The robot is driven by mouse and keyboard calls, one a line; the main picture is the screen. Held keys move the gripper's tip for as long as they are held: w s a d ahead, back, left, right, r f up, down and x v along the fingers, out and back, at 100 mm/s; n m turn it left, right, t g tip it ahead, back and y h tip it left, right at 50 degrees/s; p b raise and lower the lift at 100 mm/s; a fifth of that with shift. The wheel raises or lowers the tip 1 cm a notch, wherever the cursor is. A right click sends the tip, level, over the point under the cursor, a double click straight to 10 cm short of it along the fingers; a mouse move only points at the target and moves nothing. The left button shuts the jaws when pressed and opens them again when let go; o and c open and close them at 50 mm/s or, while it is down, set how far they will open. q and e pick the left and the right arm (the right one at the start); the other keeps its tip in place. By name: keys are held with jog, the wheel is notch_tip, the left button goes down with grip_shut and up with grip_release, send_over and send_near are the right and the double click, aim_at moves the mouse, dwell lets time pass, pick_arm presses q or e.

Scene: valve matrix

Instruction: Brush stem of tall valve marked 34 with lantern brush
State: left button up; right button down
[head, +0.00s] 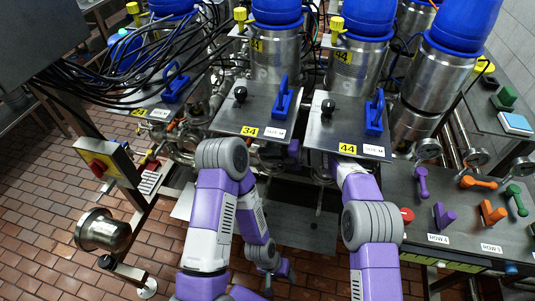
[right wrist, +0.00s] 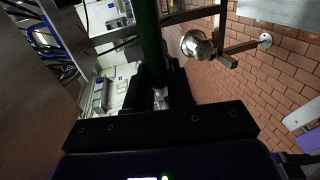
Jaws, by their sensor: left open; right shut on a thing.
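The tall valve marked 34 (head: 275,62) is a steel cylinder with a blue cap, behind a steel plate (head: 232,112) bearing the yellow 34 label. I cannot make out its stem behind the plate and my arms. My right gripper (right wrist: 158,78) is shut on a dark green rod-like handle (right wrist: 152,35) in the right wrist view. I cannot see a brush head, so I cannot tell whether this is the lantern brush. In the head view, that gripper is hidden behind the plates. My left gripper (head: 281,280) is low in the head view, open and empty, below the plates.
The plate marked 44 (head: 340,132) stands right of plate 34, with a narrow gap between. A bench (head: 410,225) with several coloured tools is at right. Black cables (head: 75,65) hang at left. A steel cup (head: 103,230) also shows in the wrist view (right wrist: 195,45).

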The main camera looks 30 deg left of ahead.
pick_arm(q)
jog(key=shift+f+b, duration=1.3)
pick_arm(e)
jog(key=s+d, duration=0.3)
jog(key=s, duration=0.9)
jog(key=shift+s, duration=0.25)
pick_arm(q)
jog(key=shift+s, duration=0.1)
